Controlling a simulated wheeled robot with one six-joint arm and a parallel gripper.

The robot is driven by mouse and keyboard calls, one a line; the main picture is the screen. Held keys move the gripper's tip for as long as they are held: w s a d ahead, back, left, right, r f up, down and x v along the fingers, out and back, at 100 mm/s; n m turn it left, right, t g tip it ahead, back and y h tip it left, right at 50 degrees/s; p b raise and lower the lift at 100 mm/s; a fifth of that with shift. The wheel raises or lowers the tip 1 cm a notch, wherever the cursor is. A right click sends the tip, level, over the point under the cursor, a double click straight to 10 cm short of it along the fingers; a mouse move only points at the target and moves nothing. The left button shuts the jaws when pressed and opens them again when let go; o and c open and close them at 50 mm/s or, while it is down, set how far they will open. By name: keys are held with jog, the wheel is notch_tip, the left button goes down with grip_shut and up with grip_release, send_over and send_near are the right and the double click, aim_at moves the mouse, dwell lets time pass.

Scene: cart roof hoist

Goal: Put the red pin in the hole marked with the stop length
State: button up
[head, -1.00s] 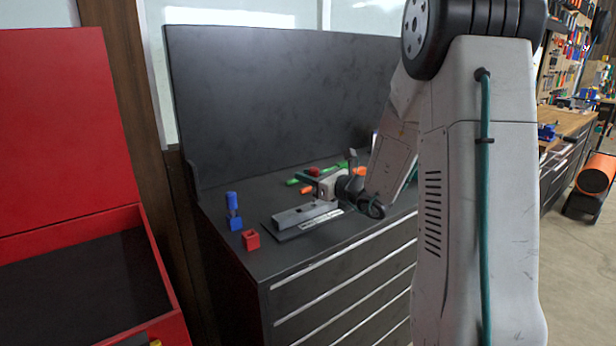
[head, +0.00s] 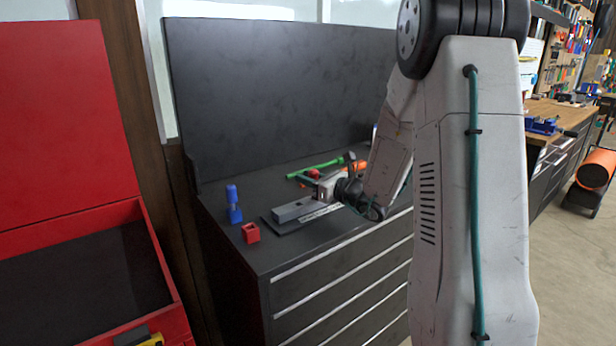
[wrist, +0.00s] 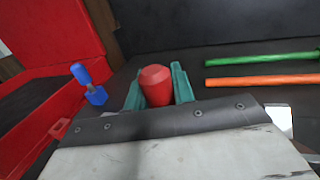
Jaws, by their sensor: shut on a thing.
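The red pin (wrist: 156,84) stands between the two teal fingers of my gripper (wrist: 158,92) in the wrist view. My gripper is shut on it. In the head view, my gripper (head: 312,181) is over the back right part of a grey bar (head: 295,210) on a dark base plate (head: 283,229). A pale label strip (head: 322,213) lies along the bar's front side. Its marks are too small to read, and no holes can be made out. The pin's lower end is hidden.
A blue pin in a blue block (head: 234,213) and an empty-looking red block (head: 251,233) stand left of the bar. Green (wrist: 262,58) and orange (wrist: 262,80) rods lie behind. An open red box (head: 160,270) is at the left.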

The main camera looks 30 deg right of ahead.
jog(key=shift+f, duration=0.55)
jog(key=o, duration=1.1)
jog(key=shift+c, duration=0.2)
jog(key=shift+s, duration=0.1)
jog(key=v, duration=0.7)
jog(key=shift+s+d, duration=0.15)
jog(key=shift+s, duration=0.15)
